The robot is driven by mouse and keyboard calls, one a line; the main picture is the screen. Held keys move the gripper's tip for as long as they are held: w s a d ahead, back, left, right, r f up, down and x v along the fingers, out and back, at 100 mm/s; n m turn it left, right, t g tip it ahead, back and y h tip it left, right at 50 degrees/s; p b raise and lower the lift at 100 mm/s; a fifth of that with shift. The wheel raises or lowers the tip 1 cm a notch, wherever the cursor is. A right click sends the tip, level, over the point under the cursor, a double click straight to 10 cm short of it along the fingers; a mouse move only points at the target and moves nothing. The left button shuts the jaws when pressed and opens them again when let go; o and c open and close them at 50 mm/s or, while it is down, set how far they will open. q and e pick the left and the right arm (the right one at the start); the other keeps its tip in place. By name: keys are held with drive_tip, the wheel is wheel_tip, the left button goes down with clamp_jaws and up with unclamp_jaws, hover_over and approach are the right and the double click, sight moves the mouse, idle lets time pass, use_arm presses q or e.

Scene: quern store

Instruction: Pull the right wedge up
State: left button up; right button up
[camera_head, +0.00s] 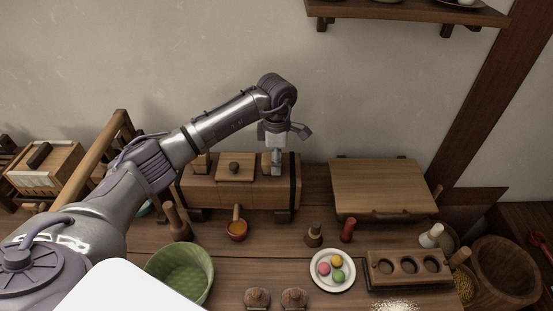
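A long wooden box (240,197) stands on the table against the wall, with a knobbed lid (235,170) in the middle of its top. A small wooden block, which looks like the left wedge (201,162), stands up near the left end of its top. My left gripper (277,168) points down at the right part of the box top, where the right wedge would be. The gripper covers that spot, so the wedge is mostly hidden, and I cannot tell whether the fingers hold it. My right gripper is not in view.
A small orange-brown ladle (237,228) lies in front of the box. A green basket (180,273), a plate with colored balls (332,270), a wooden holder with holes (408,268) and a slanted board (382,187) stand around. A shelf (405,14) hangs above right.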

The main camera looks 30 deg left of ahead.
use_arm(q)
clamp_jaws()
wheel_tip(320, 180, up, 3)
drive_tip(key=shift+a+r+p, duration=0.1)
drive_tip(key=shift+r+p, duration=0.1)
drive_tip(key=shift+p, duration=0.45)
drive_tip(key=shift+w, duration=0.15)
drive_tip(key=shift+o, duration=1.7)
unclamp_jaws()
drive_tip(key=shift+r, duration=0.1)
drive_tip(key=shift+o, duration=1.4)
drive_tip(key=shift+s, duration=0.2)
drive_tip(key=shift+w, duration=0.1)
